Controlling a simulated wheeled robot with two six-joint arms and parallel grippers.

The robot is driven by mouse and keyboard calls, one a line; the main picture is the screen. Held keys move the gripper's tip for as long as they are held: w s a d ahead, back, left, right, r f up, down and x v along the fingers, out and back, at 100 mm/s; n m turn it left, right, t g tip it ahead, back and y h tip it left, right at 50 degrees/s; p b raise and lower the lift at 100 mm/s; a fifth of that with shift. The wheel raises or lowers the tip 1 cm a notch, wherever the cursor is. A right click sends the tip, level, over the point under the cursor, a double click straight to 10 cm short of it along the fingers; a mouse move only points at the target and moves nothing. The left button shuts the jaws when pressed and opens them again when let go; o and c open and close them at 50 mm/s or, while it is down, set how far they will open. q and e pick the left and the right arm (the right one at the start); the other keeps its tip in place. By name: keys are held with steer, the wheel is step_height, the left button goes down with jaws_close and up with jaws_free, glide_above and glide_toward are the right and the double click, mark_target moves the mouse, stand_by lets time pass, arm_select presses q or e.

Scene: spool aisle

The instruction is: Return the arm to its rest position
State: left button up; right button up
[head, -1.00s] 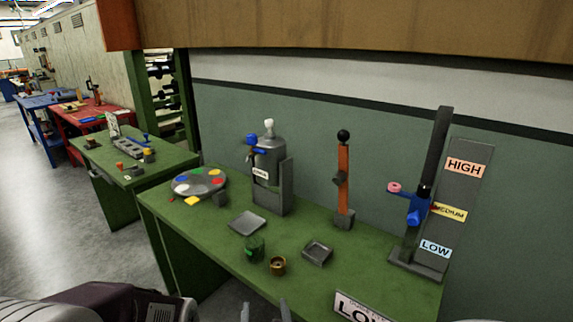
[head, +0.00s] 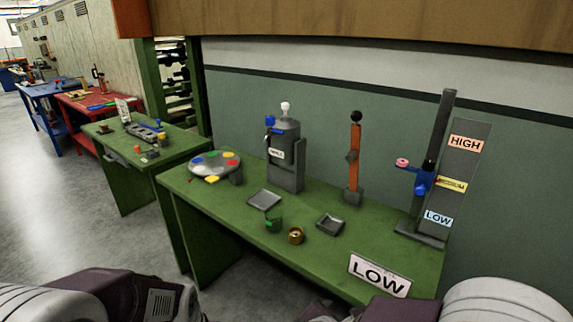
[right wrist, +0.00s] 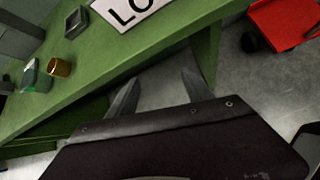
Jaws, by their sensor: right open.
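My right gripper (right wrist: 158,77) shows in the right wrist view. Its two grey fingers are apart with nothing between them, over the floor beside the green bench's front edge. In the head view, parts of both my arms show at the bottom, but neither gripper does. The green bench (head: 225,208) stands ahead. A green cup (head: 273,224) and a brass cup (head: 296,236) stand near its front edge, and both also show at the left of the right wrist view.
The bench holds a LOW sign (head: 379,275), two grey trays, a palette with coloured spots (head: 214,166), a grey cylinder device (head: 285,155), an orange lever (head: 354,158) and a HIGH/MEDIUM/LOW post (head: 466,180). A red object (right wrist: 287,22) lies right in the wrist view. Grey floor is clear at left.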

steer(key=s+d+f+m+g+y, duration=0.2)
steer(key=s+d+f+m+g, duration=0.45)
steer(key=m, duration=1.05)
step_height(320, 180, up, 14)
steer(key=w+m+y+p, duration=0.1)
steer(key=m+y+p, duration=0.2)
steer(key=m+p, duration=0.6)
steer(key=p, duration=0.4)
steer(key=shift+w+a, duration=0.1)
